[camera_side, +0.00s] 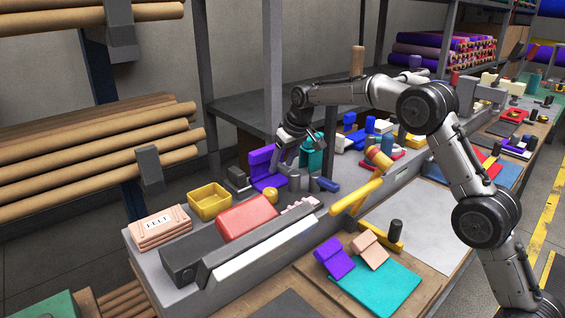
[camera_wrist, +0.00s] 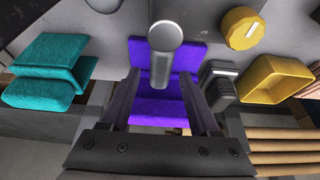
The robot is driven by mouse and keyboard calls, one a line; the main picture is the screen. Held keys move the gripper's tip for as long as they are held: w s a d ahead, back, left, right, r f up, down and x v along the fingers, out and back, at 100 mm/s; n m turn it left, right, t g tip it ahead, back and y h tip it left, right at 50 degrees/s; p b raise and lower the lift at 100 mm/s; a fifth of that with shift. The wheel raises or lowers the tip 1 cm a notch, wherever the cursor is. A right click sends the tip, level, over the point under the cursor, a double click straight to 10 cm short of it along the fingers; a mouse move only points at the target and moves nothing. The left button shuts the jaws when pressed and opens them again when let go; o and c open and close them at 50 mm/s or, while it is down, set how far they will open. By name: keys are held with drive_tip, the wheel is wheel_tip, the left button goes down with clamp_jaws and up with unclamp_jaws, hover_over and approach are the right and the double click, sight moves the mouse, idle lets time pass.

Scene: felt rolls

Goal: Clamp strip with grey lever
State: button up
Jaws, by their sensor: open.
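A purple felt strip (camera_side: 262,161) lies folded on the grey bench; in the wrist view the purple strip (camera_wrist: 166,108) spans the space between my fingers. A grey round-ended post (camera_wrist: 165,38), likely the grey lever, stands just beyond my fingertips and hides part of the strip. My gripper (camera_side: 284,158) points down close to the strip. Its fingers are apart in the wrist view (camera_wrist: 160,80), on either side of the purple felt. I cannot tell whether they touch it.
A dark ridged block (camera_wrist: 218,82) is close beside my right finger. A yellow knob (camera_wrist: 241,28) and yellow bin (camera_wrist: 273,80) lie beyond it. Folded teal felt (camera_wrist: 48,70) is at left. A red block (camera_side: 247,216) and a felt box (camera_side: 160,228) are nearer the bench's front.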

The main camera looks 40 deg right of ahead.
clamp_jaws()
idle(0.4)
idle(1.1)
